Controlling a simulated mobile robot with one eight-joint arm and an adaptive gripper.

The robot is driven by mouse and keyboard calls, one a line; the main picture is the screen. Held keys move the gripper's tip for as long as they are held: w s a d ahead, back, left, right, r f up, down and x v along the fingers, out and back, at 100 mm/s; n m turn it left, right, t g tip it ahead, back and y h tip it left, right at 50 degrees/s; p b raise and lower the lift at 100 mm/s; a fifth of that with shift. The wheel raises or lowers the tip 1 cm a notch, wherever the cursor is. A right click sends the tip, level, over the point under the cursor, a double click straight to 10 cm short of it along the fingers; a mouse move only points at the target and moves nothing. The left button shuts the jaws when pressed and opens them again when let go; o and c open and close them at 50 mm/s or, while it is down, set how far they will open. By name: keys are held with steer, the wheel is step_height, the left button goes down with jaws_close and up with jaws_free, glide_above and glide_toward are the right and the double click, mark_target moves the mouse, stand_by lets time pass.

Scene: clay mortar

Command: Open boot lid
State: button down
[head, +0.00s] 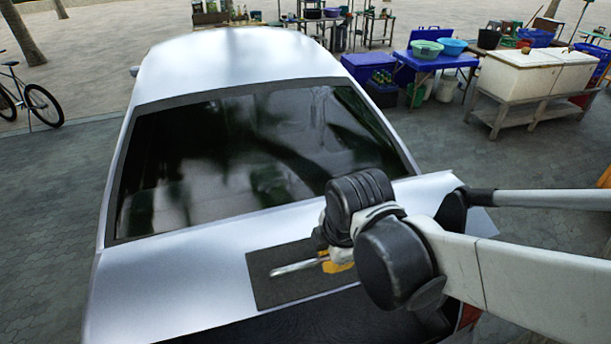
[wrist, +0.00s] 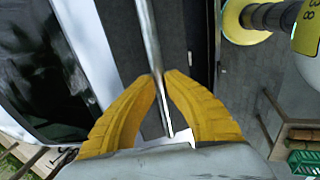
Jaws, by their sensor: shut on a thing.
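The silver car's boot lid (head: 180,272) lies below the rear window in the head view. A dark rectangular plate (head: 262,288) sits on it and carries a thin metal bar handle (head: 294,267). My gripper (head: 335,263) is at the right part of this handle, partly hidden by my own wrist. In the wrist view, the yellow fingers of my gripper (wrist: 164,82) are shut on the metal bar handle (wrist: 146,35), which runs between them. The dark plate (wrist: 118,42) shows behind the bar. A dark area (head: 330,322) shows below the lid's rear edge; I cannot tell how far the lid is raised.
The car's rear window (head: 240,155) and roof (head: 240,55) lie beyond the lid. A blue table (head: 437,60) with basins and a white chest on a wooden stand (head: 530,77) are at the back right. A bicycle (head: 30,100) stands at left. Paving beside the car is clear.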

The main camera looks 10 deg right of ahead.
steer(key=shift+s+d+f, duration=0.15)
steer(key=shift+s+f, duration=0.65)
steer(key=shift+s, duration=0.05)
steer(key=c, duration=1.4)
jaws_free()
steer(key=shift+w, duration=0.2)
steer(key=v, duration=1.2)
